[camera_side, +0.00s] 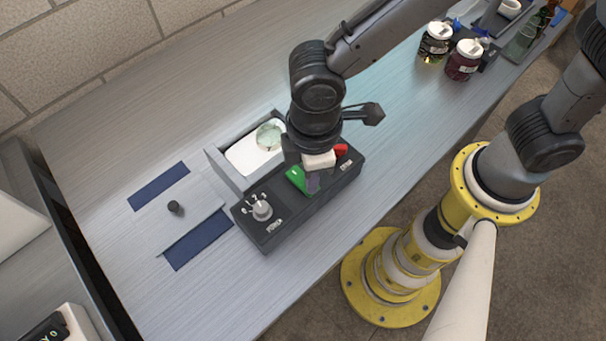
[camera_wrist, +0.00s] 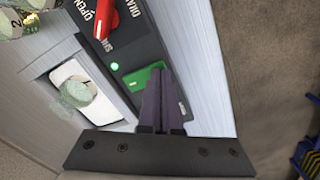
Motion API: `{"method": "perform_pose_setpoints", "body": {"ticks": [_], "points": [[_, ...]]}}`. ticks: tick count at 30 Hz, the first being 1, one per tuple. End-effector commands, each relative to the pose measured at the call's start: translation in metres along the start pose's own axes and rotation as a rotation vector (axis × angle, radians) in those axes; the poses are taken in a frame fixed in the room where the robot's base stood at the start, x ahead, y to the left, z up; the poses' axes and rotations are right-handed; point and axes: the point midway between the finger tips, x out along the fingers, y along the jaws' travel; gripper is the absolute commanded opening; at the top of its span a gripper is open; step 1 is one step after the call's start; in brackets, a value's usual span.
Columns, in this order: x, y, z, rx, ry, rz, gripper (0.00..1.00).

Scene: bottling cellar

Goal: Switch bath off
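The bath (camera_side: 242,158) is a grey-walled basin with a white inside, and a round glass piece (camera_side: 270,134) is in it. Along its front runs a dark control box (camera_side: 285,224) with a green rocker switch (camera_side: 294,176), a red knob (camera_side: 341,150) and a pale dial (camera_side: 262,210). The wrist view shows the green switch (camera_wrist: 138,77), a lit green lamp (camera_wrist: 114,67) and the red knob (camera_wrist: 104,18). My gripper (camera_side: 313,188) points down at the switch. Its dark purple fingers (camera_wrist: 161,70) lie together, empty, and partly hide the switch. I cannot tell whether they touch it.
A grey plate with a black knob (camera_side: 174,207) lies left of the bath, among blue patches (camera_side: 200,239). Two lidded jars, one yellowish (camera_side: 434,46) and one dark red (camera_side: 463,66), stand at upper right. The bench is clear between plate and wall.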

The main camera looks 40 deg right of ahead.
Motion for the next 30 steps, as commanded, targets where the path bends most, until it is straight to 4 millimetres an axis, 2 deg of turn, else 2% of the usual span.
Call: {"method": "perform_pose_setpoints", "body": {"ticks": [10,30], "points": [[0.0,0.0,0.0,0.0,0.001,0.0,0.0],[-0.048,0.0,0.0,0.0,0.001,0.0,0.0]]}}
